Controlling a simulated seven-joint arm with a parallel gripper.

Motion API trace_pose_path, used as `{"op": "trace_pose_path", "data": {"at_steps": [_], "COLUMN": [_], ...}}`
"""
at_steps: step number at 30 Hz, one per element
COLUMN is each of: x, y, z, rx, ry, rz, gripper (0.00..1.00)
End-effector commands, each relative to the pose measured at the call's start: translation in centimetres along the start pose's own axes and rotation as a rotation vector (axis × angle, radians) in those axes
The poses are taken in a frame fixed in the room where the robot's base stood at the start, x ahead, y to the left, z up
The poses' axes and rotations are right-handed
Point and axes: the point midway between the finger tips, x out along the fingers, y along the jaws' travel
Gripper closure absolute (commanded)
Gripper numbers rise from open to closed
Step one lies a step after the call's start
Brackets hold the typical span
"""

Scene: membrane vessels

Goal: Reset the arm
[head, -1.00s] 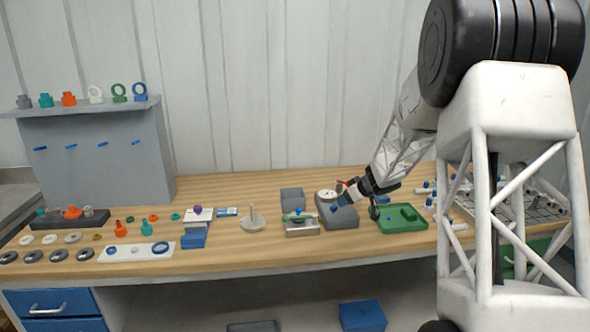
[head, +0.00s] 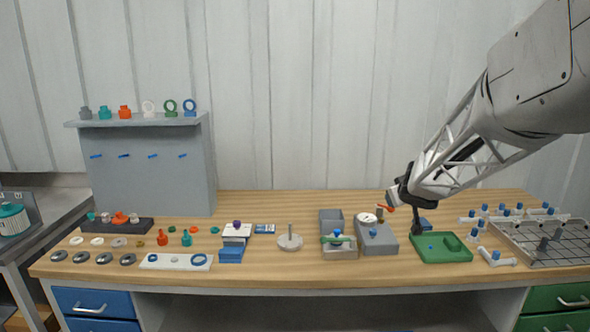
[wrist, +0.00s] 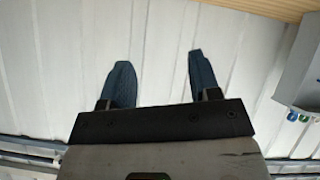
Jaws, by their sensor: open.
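My gripper (head: 397,197) is at the right of the bench in the head view, above and behind the grey gauge block and the green tray. In the wrist view my gripper (wrist: 160,75) has two dark blue fingers spread apart, with nothing between them but the pale wall panels behind. The fingertips are too small to make out in the head view. My arm comes in from the upper right.
Near my gripper are a grey gauge block (head: 377,238), a green tray (head: 441,258) and a rack (head: 545,243) with blue-capped tubes. A grey shelf unit (head: 155,172) stands at left. Small vessel parts cover the front left. The bench's back middle is clear.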

Motion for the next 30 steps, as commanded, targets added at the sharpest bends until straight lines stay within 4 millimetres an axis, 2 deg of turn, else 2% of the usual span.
{"op": "trace_pose_path", "data": {"at_steps": [1, 5, 14, 23, 30], "x": [-1.4, -4.7, -12.2, -19.5, -25.1], "y": [-0.1, -0.3, -1.7, -4.4, -7.5], "z": [0.0, 0.7, 3.8, 8.3, 12.7], "rx": [0.008, 0.035, 0.101, 0.167, 0.216], "ry": [-0.007, -0.040, -0.152, -0.298, -0.428], "rz": [0.023, 0.083, 0.178, 0.201, 0.163], "gripper": [0.43, 0.43, 0.43, 0.43, 0.43]}}
